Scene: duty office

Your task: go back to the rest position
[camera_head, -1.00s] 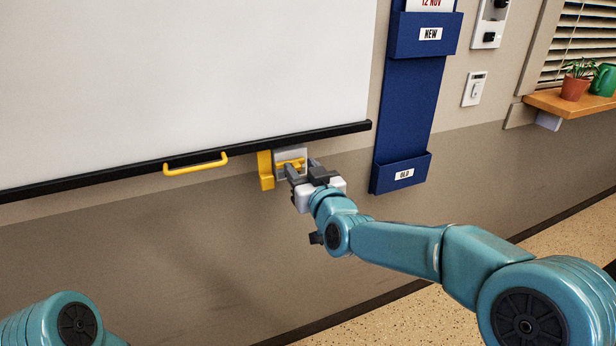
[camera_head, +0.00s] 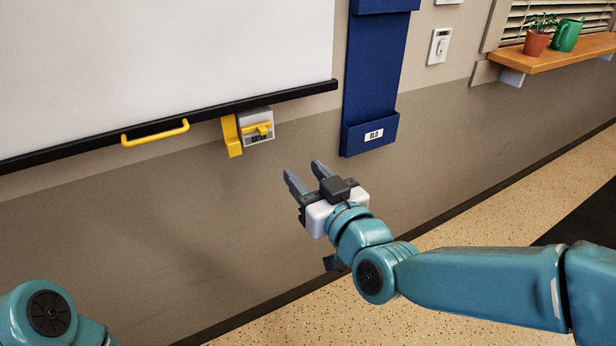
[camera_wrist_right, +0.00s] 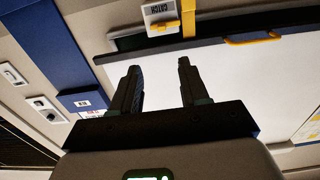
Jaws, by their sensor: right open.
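My right gripper (camera_head: 304,178) is open and empty in the head view, held in front of the wall below and to the right of the catch. Its two fingers also show apart in the right wrist view (camera_wrist_right: 158,82), with nothing between them. The catch (camera_head: 257,128) is a grey box with a yellow lever, on the wall under the whiteboard's lower edge. In the right wrist view the catch (camera_wrist_right: 159,14) shows its label upside down. My left arm shows only in part at the lower left of the head view, and its gripper is out of frame.
The whiteboard (camera_head: 150,60) has a black lower rail and a yellow handle (camera_head: 155,133). A blue wall pocket marked OLD (camera_head: 368,140) hangs right of the catch. A wooden shelf (camera_head: 560,54) holds a plant pot (camera_head: 536,43) and a green watering can (camera_head: 566,36). The floor is clear.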

